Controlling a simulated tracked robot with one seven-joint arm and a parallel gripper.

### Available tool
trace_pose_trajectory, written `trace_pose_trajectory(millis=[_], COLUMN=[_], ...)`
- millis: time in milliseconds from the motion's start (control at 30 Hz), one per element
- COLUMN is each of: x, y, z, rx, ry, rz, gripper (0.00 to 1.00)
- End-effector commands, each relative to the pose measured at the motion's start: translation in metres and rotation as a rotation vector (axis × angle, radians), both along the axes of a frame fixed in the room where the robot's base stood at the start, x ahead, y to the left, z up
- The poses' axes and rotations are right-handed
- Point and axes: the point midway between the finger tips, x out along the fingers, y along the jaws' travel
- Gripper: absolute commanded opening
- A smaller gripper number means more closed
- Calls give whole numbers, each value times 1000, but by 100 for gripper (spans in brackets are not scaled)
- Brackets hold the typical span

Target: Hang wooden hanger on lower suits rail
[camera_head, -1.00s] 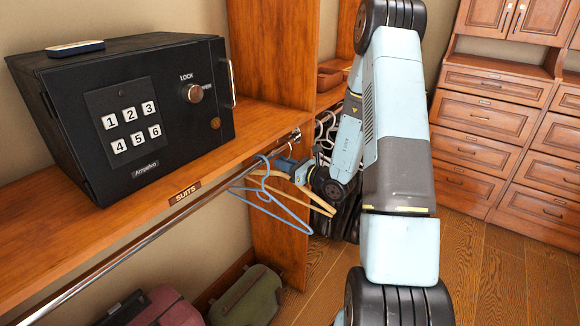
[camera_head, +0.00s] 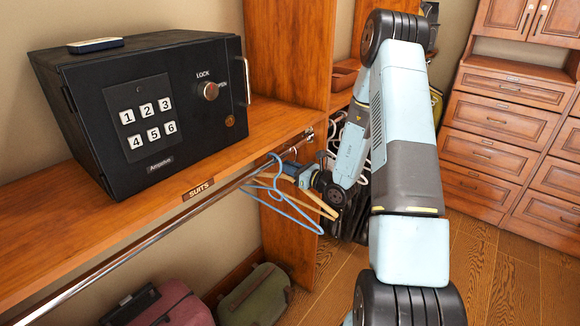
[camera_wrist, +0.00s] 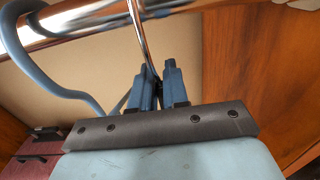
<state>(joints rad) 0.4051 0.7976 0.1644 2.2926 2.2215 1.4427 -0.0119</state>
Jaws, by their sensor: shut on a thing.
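The wooden hanger (camera_head: 322,209) is tan and hangs below the shelf at the rail's far end, partly hidden by my arm and a blue hanger (camera_head: 287,211). My gripper (camera_head: 290,168) is shut on the hanger's metal hook stem, which also shows between the fingers in the wrist view (camera_wrist: 140,38). The lower suits rail (camera_head: 150,240) runs under the shelf labelled SUITS. In the wrist view the rail (camera_wrist: 75,24) passes close to the hook. I cannot tell whether the hook rests on the rail. The blue hanger (camera_wrist: 45,70) is just left of my fingers.
A black safe (camera_head: 150,110) stands on the wooden shelf (camera_head: 60,225) above the rail. A wooden upright panel (camera_head: 285,240) is beside my gripper. Pink (camera_head: 170,305) and green bags (camera_head: 255,295) lie below.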

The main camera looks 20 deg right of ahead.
Motion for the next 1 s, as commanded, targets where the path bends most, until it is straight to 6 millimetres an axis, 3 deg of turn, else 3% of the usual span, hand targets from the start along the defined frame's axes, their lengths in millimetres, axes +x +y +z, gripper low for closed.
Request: trace_pose_trajectory(millis=[167, 200, 467, 767, 1000], x=[0, 0, 0, -1, -23], y=[0, 0, 0, -1, -18], z=[0, 0, 0, 0, -1], rx=[1, 1, 0, 1, 2], ry=[-1, -1, 0, 1, 3], rz=[0, 0, 0, 0, -3], gripper=[0, 18, 43, 44, 44])
